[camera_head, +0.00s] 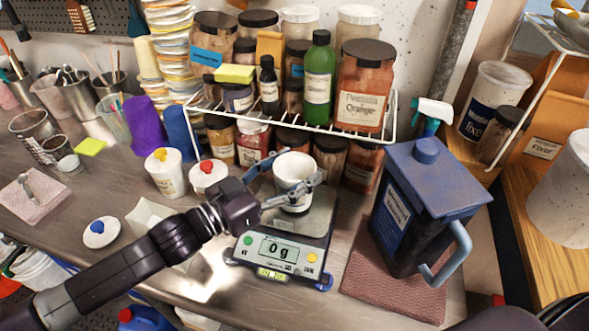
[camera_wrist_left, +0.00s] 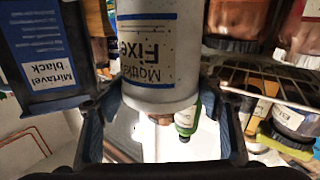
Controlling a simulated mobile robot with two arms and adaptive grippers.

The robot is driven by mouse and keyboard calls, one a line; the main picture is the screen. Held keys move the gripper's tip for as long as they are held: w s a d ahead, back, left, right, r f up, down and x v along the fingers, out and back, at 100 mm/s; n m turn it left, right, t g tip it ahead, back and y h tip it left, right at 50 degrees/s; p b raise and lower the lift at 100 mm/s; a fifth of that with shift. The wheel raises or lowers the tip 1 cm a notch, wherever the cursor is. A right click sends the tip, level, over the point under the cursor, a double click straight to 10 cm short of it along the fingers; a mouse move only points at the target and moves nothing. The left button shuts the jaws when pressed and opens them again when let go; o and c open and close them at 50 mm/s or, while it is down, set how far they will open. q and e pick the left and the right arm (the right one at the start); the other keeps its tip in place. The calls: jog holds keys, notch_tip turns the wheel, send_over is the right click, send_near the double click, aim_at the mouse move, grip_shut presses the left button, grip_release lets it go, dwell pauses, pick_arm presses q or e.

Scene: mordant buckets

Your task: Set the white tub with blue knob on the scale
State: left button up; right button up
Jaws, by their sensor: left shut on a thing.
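My left gripper (camera_head: 290,190) is shut on a white tub (camera_head: 292,168) with a speckled label. No knob shows on this tub, and its top looks open. The tub is over the pan of the scale (camera_head: 282,252), which reads 0 g; I cannot tell if it touches. In the left wrist view the labelled white tub (camera_wrist_left: 158,70) sits between my two fingers (camera_wrist_left: 162,120). A flat white lid with a blue knob (camera_head: 99,233) lies on the bench at left. My right gripper is not in view.
White tubs with a yellow knob (camera_head: 164,175) and a red knob (camera_head: 208,176) stand left of the scale. A wire rack (camera_head: 300,126) with jars is behind it. A dark blue jug (camera_head: 420,200) stands close at right on a pink cloth (camera_head: 385,290).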

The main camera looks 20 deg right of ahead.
aim_at(278, 181)
pick_arm(q)
jog(key=shift+f, duration=0.55)
jog(key=o, duration=1.2)
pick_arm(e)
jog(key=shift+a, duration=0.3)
pick_arm(q)
jog(key=shift+r, duration=0.2)
jog(key=shift+s+a+f, duration=0.1)
jog(key=shift+a, duration=0.3)
jog(key=b+v, duration=0.1)
jog(key=v, duration=0.5)
jog(key=shift+s+a+b, duration=0.15)
jog(key=shift+a+b, duration=0.2)
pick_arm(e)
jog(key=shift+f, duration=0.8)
